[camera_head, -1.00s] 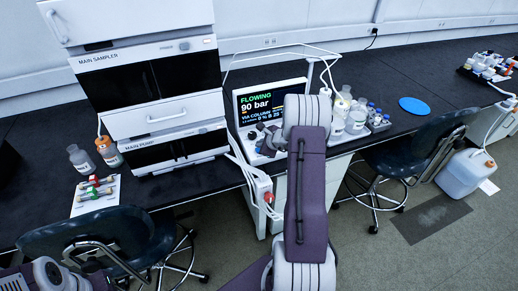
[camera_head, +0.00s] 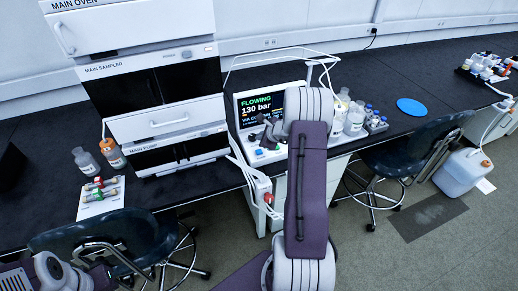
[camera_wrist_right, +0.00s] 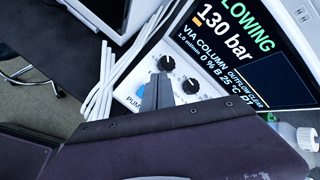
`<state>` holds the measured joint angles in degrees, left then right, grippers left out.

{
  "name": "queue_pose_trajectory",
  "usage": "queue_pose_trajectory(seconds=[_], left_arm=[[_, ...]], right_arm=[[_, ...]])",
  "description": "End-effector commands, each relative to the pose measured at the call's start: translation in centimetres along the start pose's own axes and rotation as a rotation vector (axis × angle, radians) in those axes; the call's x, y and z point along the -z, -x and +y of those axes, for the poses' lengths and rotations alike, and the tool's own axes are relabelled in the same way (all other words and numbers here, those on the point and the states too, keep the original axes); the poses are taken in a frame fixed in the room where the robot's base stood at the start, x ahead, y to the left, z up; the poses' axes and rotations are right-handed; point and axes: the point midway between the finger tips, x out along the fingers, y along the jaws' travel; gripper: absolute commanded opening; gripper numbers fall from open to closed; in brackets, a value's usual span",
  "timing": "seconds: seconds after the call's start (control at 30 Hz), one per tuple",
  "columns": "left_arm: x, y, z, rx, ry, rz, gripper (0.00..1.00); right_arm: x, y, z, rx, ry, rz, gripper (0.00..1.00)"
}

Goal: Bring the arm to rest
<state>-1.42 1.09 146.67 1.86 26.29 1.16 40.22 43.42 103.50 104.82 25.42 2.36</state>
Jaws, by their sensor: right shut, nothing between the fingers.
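My right arm (camera_head: 308,190) rises in the middle of the head view. Its gripper (camera_head: 268,132) is partly hidden by the arm and is in front of the pump control panel. In the right wrist view the gripper (camera_wrist_right: 166,88) is shut and empty, with its dark fingers over the panel (camera_wrist_right: 132,88) with black knobs and a blue part. I cannot tell whether they touch it. The screen (camera_wrist_right: 240,50) reads "FLOWING 130 bar" and "VIA COLUMN"; it also shows in the head view (camera_head: 262,108). My left gripper is not in view.
The instrument stack (camera_head: 150,90) stands left of the screen. Bottles (camera_head: 355,120) and small vials stand right of my arm on the black bench (camera_head: 440,95). Two chairs (camera_head: 405,155) (camera_head: 105,232) stand at the bench front. White tubing (camera_wrist_right: 105,75) runs beside the panel.

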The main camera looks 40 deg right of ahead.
Motion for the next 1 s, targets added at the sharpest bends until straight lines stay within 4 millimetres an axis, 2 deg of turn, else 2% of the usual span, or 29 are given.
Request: queue_pose_trajectory(seconds=[0.8,0.87,0.97,1.0], left_arm=[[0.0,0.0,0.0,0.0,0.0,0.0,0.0],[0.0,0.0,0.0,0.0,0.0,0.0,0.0],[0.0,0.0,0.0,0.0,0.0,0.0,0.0],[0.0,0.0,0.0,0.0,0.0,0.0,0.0]], right_arm=[[-0.2,-0.1,0.1,-0.002,0.004,-0.003,0.0],[-1.6,-0.3,0.5,-0.011,0.024,-0.018,0.0],[-7.8,0.3,0.6,-0.004,0.115,-0.089,0.0],[-11.2,1.1,1.5,-0.014,0.171,-0.128,0.0]])
